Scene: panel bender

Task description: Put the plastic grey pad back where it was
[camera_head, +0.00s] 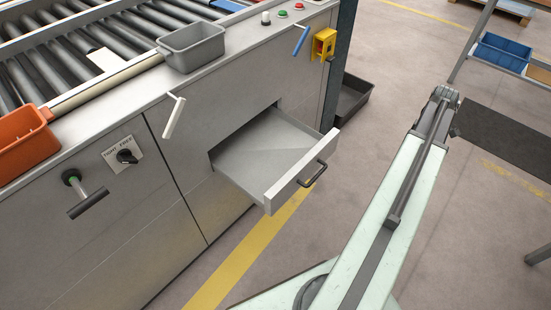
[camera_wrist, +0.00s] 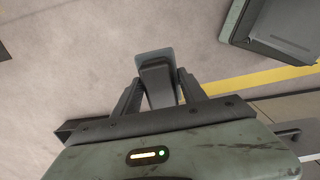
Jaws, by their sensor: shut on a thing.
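In the wrist view my gripper (camera_wrist: 158,84) is shut on a grey plastic piece, which I take to be the grey pad (camera_wrist: 154,58). It sticks out beyond the fingertips above the floor, with a paler bluish-grey far end. Its lower part is hidden between the fingers. In the head view my arm rises on the right, and I cannot make out the gripper or the pad there. The open drawer (camera_head: 262,150) of the machine sticks out left of my arm. The part of its inside that I see is empty.
The machine's top edge holds a grey bin (camera_head: 193,47) and an orange bin (camera_head: 27,142). A dark tray (camera_head: 353,98) stands on the floor beside the machine, behind the drawer. Blue bin (camera_head: 502,52) sits on a shelf.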

